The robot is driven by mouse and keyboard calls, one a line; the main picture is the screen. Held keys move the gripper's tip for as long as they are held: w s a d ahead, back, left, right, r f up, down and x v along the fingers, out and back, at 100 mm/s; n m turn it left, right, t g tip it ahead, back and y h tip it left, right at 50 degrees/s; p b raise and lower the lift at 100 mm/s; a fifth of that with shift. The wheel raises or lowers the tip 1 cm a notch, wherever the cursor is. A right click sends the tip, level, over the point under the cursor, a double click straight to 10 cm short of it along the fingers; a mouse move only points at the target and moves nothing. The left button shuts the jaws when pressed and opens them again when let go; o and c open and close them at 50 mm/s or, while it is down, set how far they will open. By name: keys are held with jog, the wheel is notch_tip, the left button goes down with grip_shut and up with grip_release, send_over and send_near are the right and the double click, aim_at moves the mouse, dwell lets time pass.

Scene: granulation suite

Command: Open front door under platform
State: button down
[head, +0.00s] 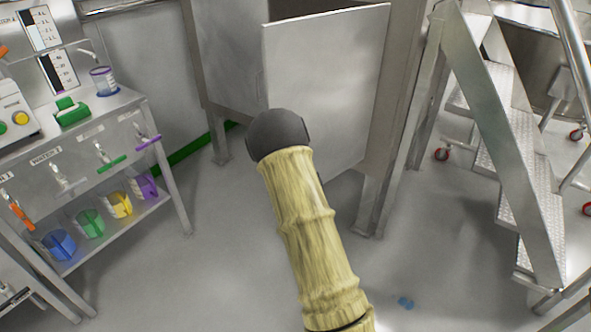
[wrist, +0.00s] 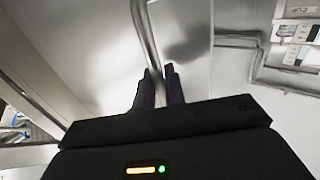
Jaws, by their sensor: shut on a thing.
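The front door (head: 335,65) is a pale metal panel under the platform in the head view. It stands partly open, swung out from the post on its right, with dark space showing above and behind it. My gripper is hidden behind my own arm in the head view. In the wrist view my gripper (wrist: 160,72) has its two dark fingers close together around a bent metal bar, the door handle (wrist: 146,40). The door's surface (wrist: 185,35) fills the area behind the fingers. The exact contact at the fingertips is hard to see.
A metal post (head: 385,150) stands right of the door, with metal stairs (head: 500,130) beyond it. A shelf rack (head: 110,105) with coloured scoops and containers stands at the left. Grey floor (head: 215,255) is clear between; a small blue spot (head: 405,302) lies front right.

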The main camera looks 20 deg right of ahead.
jog(key=shift+s+d+r, duration=0.1)
jog(key=shift+d, duration=0.15)
jog(key=c, duration=1.6)
grip_release()
jog(key=shift+o, duration=0.2)
jog(key=shift+a, duration=0.1)
